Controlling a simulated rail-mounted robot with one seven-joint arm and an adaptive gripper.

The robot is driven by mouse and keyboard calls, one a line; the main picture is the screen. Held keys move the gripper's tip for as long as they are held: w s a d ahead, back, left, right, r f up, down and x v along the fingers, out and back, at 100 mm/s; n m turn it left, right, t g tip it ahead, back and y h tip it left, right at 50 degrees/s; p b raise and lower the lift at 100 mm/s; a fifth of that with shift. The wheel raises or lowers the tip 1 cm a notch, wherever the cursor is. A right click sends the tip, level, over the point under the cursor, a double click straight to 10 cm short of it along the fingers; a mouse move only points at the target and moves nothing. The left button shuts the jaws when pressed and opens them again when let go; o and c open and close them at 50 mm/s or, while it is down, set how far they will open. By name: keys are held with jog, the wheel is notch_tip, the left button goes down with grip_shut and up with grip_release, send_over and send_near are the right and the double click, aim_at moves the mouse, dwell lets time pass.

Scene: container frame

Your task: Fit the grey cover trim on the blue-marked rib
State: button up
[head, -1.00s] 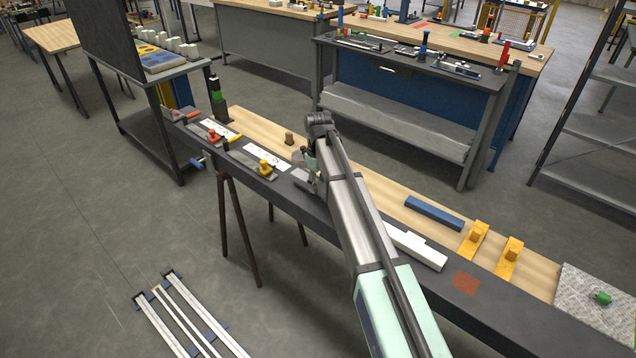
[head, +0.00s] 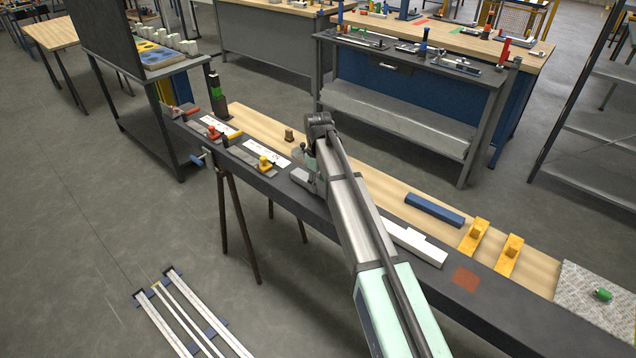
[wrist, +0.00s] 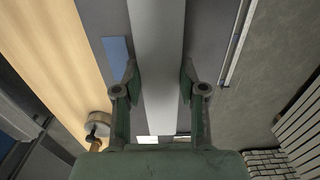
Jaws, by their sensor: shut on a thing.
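In the wrist view, my gripper (wrist: 160,88) is shut on the grey cover trim (wrist: 161,45). The trim is a long, plain grey strip that runs up the picture between the two fingers. It lies over a dark grey surface. A blue mark (wrist: 117,58) shows on that surface, left of the trim. The rib itself is not clearly seen, and the trim hides what is beneath it. I cannot tell whether the trim touches the rib. In the head view my own arm hides most of the gripper and the trim.
In the head view, a blue bar (head: 434,210), a white block (head: 418,244) and yellow holders (head: 474,236) lie to the right. Red-handled clamps (head: 214,132) are at left.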

jog(key=shift+f, duration=0.25)
jog(key=shift+f, duration=0.3)
jog(key=o, duration=1.2)
jog(key=shift+o, duration=0.2)
jog(key=shift+r, duration=0.1)
notch_tip(320, 180, up, 12)
